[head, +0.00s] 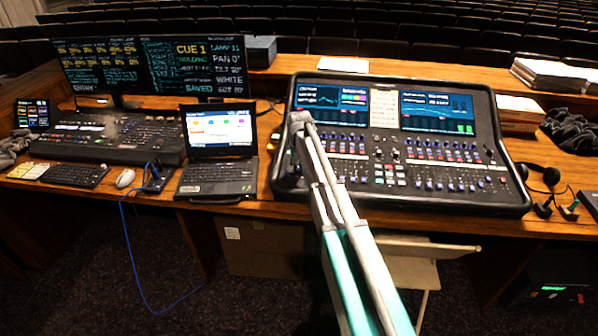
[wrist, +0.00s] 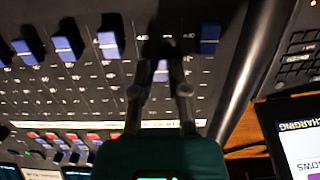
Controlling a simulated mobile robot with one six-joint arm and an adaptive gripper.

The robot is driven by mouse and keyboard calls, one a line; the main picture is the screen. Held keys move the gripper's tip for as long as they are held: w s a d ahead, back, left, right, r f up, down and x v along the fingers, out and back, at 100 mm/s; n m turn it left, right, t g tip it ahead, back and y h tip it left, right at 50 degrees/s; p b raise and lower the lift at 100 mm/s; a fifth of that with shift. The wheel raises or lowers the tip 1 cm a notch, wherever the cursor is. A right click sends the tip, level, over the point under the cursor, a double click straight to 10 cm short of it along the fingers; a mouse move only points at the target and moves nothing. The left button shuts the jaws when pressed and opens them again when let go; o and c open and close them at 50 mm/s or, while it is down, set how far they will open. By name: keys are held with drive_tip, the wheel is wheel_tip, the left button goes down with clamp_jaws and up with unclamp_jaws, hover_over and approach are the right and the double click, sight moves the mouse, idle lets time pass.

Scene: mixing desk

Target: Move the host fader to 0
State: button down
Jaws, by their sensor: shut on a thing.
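The mixing console (head: 482,170) stands on the wooden desk, with rows of faders below its two screens. In the wrist view a row of blue fader caps (wrist: 108,42) runs along the top, at differing heights. My gripper (wrist: 162,72) is over this row, its two dark fingers closed around one fader cap (wrist: 162,70), mostly hidden between them. Another blue cap (wrist: 210,38) sits just right of the fingers. I cannot read which fader is the host fader. In the head view my arm crosses the console's left part and the gripper cannot be made out.
The console's black raised edge (wrist: 238,75) runs close beside the gripper. A laptop (head: 218,150) stands left of the console, its screen (wrist: 300,145) showing in the wrist view. Headphones (head: 548,180) lie at right. A lighting desk (head: 110,135) is far left.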

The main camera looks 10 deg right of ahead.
drive_tip(key=w, duration=0.1)
drive_tip(key=w+d, duration=0.1)
drive_tip(key=w, duration=0.2)
drive_tip(key=shift+w+d+r, duration=0.25)
drive_tip(key=shift+w+r, duration=0.05)
drive_tip(key=shift+w, duration=0.05)
drive_tip(key=c, duration=0.9)
unclamp_jaws()
drive_tip(key=shift+s, duration=0.1)
